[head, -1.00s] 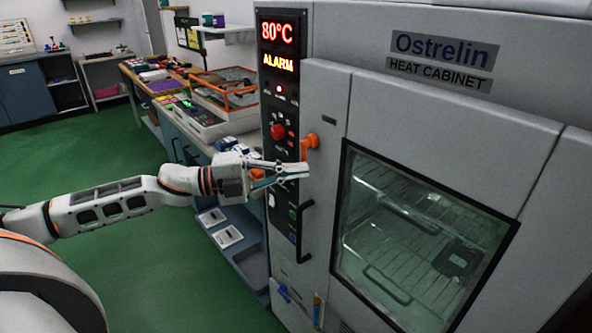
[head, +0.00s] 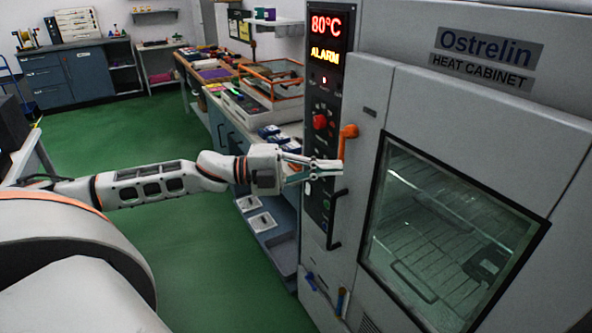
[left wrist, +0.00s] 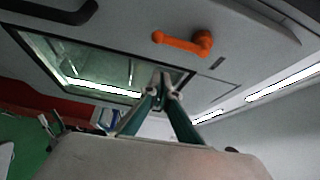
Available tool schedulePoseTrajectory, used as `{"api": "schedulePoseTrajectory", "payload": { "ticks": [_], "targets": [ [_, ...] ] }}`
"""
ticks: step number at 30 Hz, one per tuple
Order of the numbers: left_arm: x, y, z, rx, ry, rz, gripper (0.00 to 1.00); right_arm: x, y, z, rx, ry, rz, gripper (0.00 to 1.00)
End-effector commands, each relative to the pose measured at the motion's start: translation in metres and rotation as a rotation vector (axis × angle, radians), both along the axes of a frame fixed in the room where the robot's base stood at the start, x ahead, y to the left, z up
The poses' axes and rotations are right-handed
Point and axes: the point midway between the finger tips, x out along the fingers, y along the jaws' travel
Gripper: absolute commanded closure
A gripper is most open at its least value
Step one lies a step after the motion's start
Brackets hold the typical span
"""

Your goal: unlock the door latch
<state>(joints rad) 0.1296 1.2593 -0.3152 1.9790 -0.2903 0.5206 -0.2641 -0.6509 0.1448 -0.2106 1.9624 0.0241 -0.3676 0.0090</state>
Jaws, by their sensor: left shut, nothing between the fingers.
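The orange door latch (head: 346,139) sits on the left edge of the grey heat cabinet's door, beside the control panel. Its handle hangs downward in the head view. The latch also shows in the left wrist view (left wrist: 184,43), above the fingers and apart from them. My left gripper (head: 340,168) is shut and empty, a little below the latch in the head view and in front of the cabinet. Its fingers also show in the left wrist view (left wrist: 162,85). The cabinet door (head: 367,195) appears closed. My right gripper is not in view.
The black door handle (head: 335,220) is below the latch. The control panel (head: 321,100) reads 80°C and ALARM, with a red knob (head: 320,121). A bench with trays (head: 262,105) stands left of the cabinet. Green floor (head: 110,120) is clear at left.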

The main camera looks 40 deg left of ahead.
Motion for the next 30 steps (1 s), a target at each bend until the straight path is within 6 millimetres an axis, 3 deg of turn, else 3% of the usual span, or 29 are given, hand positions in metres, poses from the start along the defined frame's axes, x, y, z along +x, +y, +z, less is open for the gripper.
{"api": "schedulePoseTrajectory", "payload": {
  "ticks": [30],
  "targets": [
    [-0.044,0.059,0.001,0.0,0.0,0.001,1.0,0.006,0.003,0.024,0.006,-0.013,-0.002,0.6]
  ]
}}
